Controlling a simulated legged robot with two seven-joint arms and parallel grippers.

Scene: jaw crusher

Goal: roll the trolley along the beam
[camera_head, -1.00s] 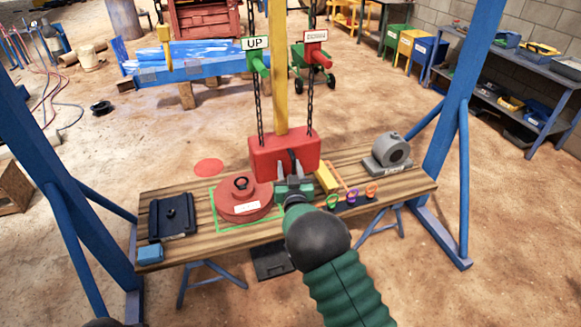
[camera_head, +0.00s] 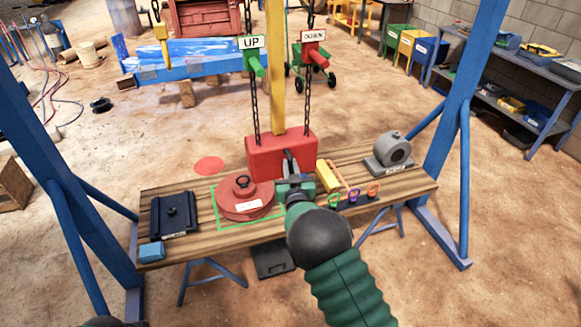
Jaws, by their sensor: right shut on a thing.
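A red hoist block (camera_head: 262,158) hangs on two dark chains (camera_head: 255,108) over the wooden bench. A grey hook (camera_head: 289,162) shows at its front. My right gripper (camera_head: 294,186), on a green and black arm, is shut at the hook; its jaws hide exactly where they grip. A green UP handle (camera_head: 257,68) and a red handle (camera_head: 319,57) with a hard-to-read label hang beside the chains. The trolley and the beam are above the picture and not seen.
The bench (camera_head: 196,240) carries a red round weight (camera_head: 243,207) in a green outline, a black plate (camera_head: 175,216), a grey bearing housing (camera_head: 393,150), a yellow block (camera_head: 327,177) and small colored rings. Blue frame legs (camera_head: 459,110) stand at both sides.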

